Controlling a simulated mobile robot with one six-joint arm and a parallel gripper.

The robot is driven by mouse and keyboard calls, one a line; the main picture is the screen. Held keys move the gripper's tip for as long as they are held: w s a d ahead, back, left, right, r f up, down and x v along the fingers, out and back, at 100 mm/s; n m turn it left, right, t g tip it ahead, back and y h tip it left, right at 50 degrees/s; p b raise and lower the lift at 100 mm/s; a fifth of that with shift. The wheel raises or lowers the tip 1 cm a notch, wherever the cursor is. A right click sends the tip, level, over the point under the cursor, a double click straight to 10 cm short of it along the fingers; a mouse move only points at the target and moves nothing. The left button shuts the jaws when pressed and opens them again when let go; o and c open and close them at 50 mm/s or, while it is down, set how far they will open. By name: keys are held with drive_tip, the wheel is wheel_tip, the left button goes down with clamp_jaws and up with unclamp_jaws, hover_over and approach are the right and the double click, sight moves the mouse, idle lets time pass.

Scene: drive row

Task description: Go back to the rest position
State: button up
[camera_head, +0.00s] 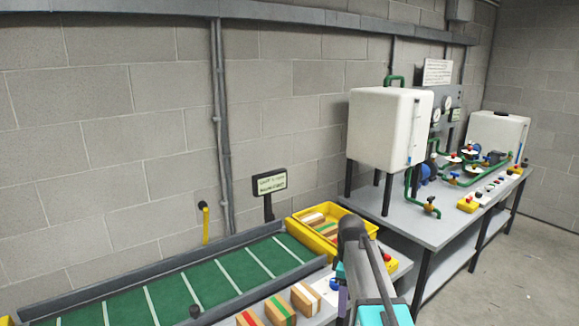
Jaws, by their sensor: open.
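My arm (372,262) rises from the bottom edge, right of the middle. It shows a dark grey rounded joint at its top, a dark link and a teal part (384,314) at the bottom. Smaller teal and purple parts show just left of the link, and seem to run down out of the picture. My gripper's fingertips cannot be made out. No object is seen held.
A green conveyor (222,276) with white stripes runs along the wall. Banded boxes (306,298) lie in front of it. A yellow crate (358,219) holds more boxes behind my arm. A grey bench (425,230) with white tanks (388,125) stands right. Floor at far right is clear.

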drive_tip(key=s+f+m+g, duration=0.1)
drive_tip(key=s+f+g, duration=0.1)
drive_tip(key=s+f, duration=0.9)
drive_tip(key=s+f+g, duration=0.2)
drive_tip(key=s+f, duration=0.4)
drive_tip(key=f, duration=0.8)
drive_tip(key=s+f+m, duration=0.6)
drive_tip(key=s+f, duration=0.2)
drive_tip(key=s, duration=0.3)
drive_tip(key=s+f+m, duration=0.6)
drive_tip(key=s+f, duration=0.2)
drive_tip(key=s, duration=0.4)
drive_tip(key=shift+g, duration=0.3)
idle(2.9)
